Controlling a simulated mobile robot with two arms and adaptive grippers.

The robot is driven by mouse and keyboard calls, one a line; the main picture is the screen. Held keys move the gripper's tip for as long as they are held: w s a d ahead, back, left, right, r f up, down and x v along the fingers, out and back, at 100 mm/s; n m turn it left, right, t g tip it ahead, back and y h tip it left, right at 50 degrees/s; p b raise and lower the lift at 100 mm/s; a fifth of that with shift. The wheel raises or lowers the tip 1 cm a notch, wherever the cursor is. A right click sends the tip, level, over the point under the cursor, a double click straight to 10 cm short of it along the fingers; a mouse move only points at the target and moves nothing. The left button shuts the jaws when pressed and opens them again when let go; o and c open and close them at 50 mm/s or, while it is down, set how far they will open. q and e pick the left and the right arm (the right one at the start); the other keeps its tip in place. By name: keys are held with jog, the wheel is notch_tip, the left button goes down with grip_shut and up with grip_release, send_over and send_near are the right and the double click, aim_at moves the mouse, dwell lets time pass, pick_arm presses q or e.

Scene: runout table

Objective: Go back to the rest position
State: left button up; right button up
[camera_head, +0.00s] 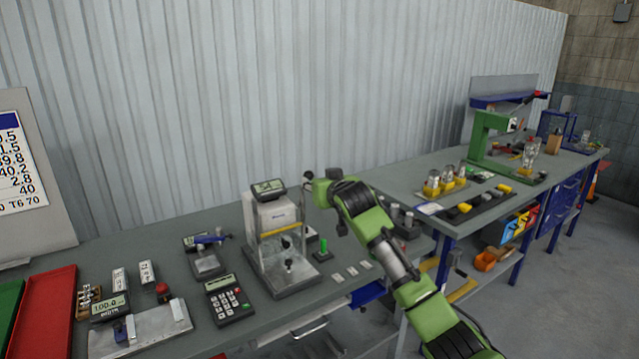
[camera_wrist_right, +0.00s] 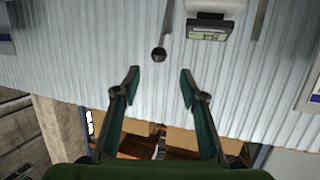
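My right arm (camera_head: 410,285) comes in from the lower right of the head view and bends over the bench beside a clear-sided instrument (camera_head: 280,235) with a display on top. The arm's own wrist hides its fingers in the head view. In the right wrist view my right gripper (camera_wrist_right: 160,78) has its two fingers spread apart with nothing between them. Beyond the fingertips are a black ball knob (camera_wrist_right: 158,54) and the instrument's display (camera_wrist_right: 209,30); the fingers look apart from both. My left gripper is in neither view.
A calculator-like keypad (camera_head: 228,299), a small blue-handled fixture (camera_head: 207,262) and a gauge plate (camera_head: 140,328) stand on the bench left of the instrument. A red tray (camera_head: 45,310) is at far left. A green press (camera_head: 486,140) stands on the right bench. A corrugated wall (camera_head: 230,90) rises behind.

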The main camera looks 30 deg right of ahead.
jog(key=shift+s+a, duration=0.1)
jog(key=shift+s, duration=0.25)
dwell(0.3)
